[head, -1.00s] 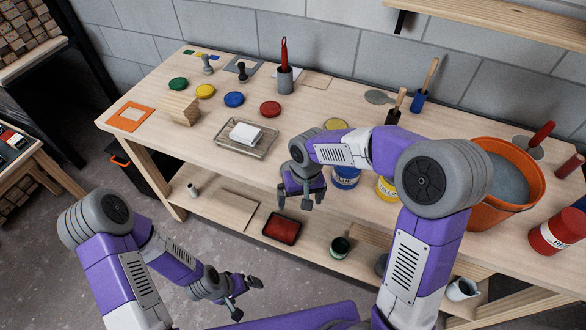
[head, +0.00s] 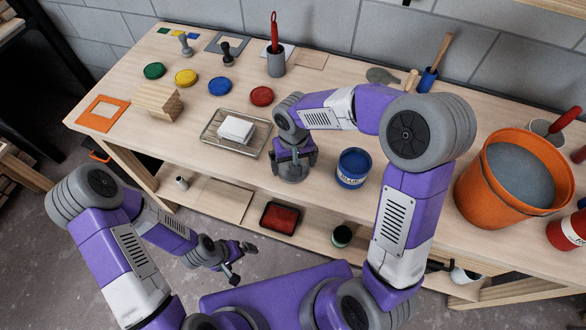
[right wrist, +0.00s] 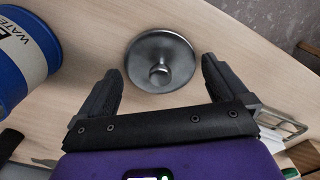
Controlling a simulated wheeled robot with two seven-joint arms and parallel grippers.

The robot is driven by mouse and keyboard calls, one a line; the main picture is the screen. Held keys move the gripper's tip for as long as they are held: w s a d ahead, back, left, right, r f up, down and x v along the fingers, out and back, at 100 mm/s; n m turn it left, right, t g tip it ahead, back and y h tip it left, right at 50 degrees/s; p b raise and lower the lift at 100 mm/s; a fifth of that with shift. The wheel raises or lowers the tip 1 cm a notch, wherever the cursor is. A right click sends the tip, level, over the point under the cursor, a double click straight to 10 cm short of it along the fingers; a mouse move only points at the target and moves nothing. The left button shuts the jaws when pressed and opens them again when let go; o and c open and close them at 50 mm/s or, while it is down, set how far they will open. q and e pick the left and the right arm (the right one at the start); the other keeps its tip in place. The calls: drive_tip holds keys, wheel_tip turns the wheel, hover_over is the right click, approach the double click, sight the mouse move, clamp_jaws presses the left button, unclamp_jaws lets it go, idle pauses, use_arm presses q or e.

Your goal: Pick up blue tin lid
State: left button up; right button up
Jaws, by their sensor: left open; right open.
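A round grey metal lid (right wrist: 145,55) with a central knob lies on the bench top in the right wrist view. In the head view the lid (head: 291,174) shows partly under my right gripper (head: 293,160), left of the blue tin (head: 353,168). The blue tin (right wrist: 22,60) is at the left of the right wrist view. My right gripper (right wrist: 160,75) is open, and the lid's knob appears between its fingers, not gripped. My left gripper (head: 241,262) is open and empty, low in front of the bench.
Green, yellow, red and blue discs (head: 220,86) lie at the back of the bench. A wire tray (head: 212,128) with a white block stands left of my right gripper. A large orange bucket (head: 478,195) stands at the right. A lower shelf holds a red tray (head: 280,217).

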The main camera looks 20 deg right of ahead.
drive_tip(key=shift+f, duration=0.5)
drive_tip(key=c, duration=0.7)
